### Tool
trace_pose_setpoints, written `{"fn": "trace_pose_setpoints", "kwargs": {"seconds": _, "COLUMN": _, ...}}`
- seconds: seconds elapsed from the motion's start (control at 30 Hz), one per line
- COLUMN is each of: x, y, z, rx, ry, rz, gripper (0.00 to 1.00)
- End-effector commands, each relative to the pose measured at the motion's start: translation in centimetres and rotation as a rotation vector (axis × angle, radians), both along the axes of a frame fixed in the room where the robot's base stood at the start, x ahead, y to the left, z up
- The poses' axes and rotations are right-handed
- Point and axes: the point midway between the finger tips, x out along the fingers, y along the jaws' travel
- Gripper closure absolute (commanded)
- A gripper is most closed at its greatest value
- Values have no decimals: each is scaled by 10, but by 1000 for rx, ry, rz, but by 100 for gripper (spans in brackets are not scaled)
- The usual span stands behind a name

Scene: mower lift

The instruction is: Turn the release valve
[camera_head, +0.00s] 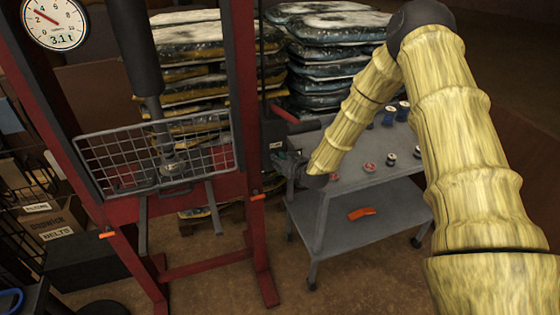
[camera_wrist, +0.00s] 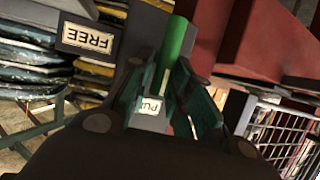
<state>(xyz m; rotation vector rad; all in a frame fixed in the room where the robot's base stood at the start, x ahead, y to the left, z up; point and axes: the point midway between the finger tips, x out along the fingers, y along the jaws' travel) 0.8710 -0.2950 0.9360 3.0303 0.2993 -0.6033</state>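A green bar (camera_wrist: 175,42), which looks like the valve's lever, stands on the pump side of the red press frame in the wrist view. Its lower end lies between my fingers or just beyond them. My gripper (camera_wrist: 163,85) is open, with a visible gap between its dark teal fingers; I cannot tell whether either finger touches the bar. A partly hidden label starting "PU" (camera_wrist: 150,106) shows in the gap. In the head view my gripper (camera_head: 289,167) is beside the right post, and the valve is too small to make out.
The red press (camera_head: 254,200) has a wire guard (camera_head: 110,160) and a gauge (camera_head: 55,22) marked 3.1 t. A grey cart (camera_head: 335,190) with small items stands to the right. A red-gripped handle (camera_head: 285,114) is above my gripper. Stacked sacks (camera_head: 330,60) are behind.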

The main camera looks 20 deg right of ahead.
Motion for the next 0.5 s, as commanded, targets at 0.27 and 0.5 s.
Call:
{"fn": "trace_pose_setpoints", "kwargs": {"seconds": 0.27, "x": 0, "y": 0, "z": 0, "rx": 1, "ry": 0, "rz": 1, "gripper": 100}}
{"fn": "trace_pose_setpoints", "kwargs": {"seconds": 0.5, "x": 0, "y": -2, "z": -2, "rx": 48, "ry": -2, "rz": -1, "gripper": 100}}
